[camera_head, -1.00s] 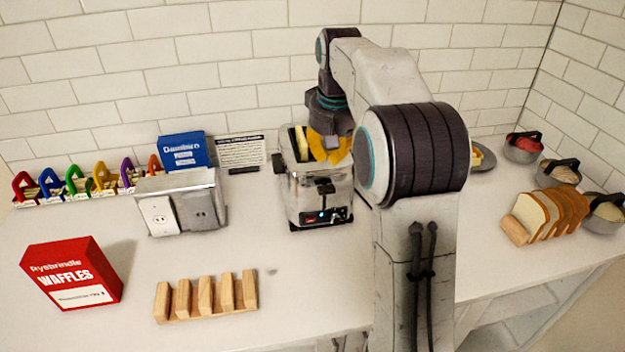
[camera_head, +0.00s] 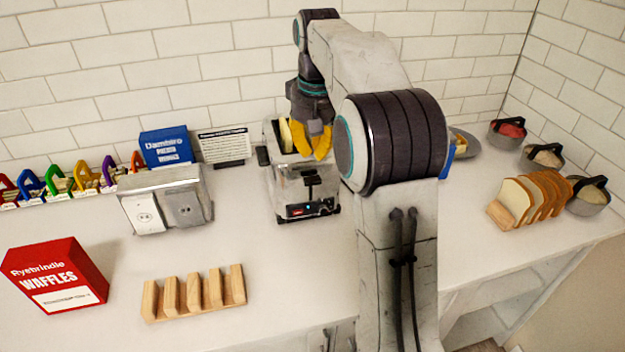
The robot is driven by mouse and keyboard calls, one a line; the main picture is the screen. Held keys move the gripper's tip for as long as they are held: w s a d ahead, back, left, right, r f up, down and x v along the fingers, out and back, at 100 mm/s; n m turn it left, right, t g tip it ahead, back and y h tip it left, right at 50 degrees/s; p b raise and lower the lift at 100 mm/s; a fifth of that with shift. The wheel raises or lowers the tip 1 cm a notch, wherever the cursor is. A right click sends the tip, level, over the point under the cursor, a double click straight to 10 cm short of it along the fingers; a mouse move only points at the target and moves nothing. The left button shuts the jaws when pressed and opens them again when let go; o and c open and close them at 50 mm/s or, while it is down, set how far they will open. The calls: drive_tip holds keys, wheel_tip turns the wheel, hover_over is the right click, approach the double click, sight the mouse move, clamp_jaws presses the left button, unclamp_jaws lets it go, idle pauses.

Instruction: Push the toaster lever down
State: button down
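The chrome toaster (camera_head: 285,192) stands on the white counter, left of my arm, with a pale slice (camera_head: 286,136) showing in its top at the left. Its dark lever (camera_head: 311,181) is on the front face, above a small panel with a red mark and a blue light. My gripper (camera_head: 314,150) has yellow fingers and points down over the toaster's top, behind and above the lever. The fingers appear slightly apart, with nothing visible between them. Whether they touch the toaster top cannot be told.
A metal outlet box (camera_head: 165,200), a blue box (camera_head: 166,148) and a small sign (camera_head: 224,146) stand left of the toaster. A red waffle box (camera_head: 55,277) and a wooden rack (camera_head: 194,294) are nearer. Sliced bread (camera_head: 530,200) and bowls (camera_head: 590,195) are at right.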

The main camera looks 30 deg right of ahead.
drive_tip(key=shift+w+f+b, duration=0.2)
drive_tip(key=shift+f+b, duration=1.4)
drive_tip(key=shift+f, duration=0.05)
drive_tip(key=shift+w+f+b, duration=0.15)
drive_tip(key=shift+f+b, duration=1.4)
drive_tip(key=shift+f, duration=0.1)
wheel_tip(320, 180, down, 7)
drive_tip(key=b, duration=0.5)
drive_tip(key=shift+s+r, duration=0.15)
drive_tip(key=shift+r, duration=0.05)
drive_tip(key=s, duration=0.1)
drive_tip(key=s+r, duration=0.1)
drive_tip(key=shift+s+a, duration=0.25)
drive_tip(key=shift+s, duration=0.05)
wheel_tip(320, 180, up, 12)
hover_over(313, 180)
drive_tip(key=s, duration=0.4)
drive_tip(key=shift+s+a+f, duration=0.1)
drive_tip(key=shift+a, duration=0.35)
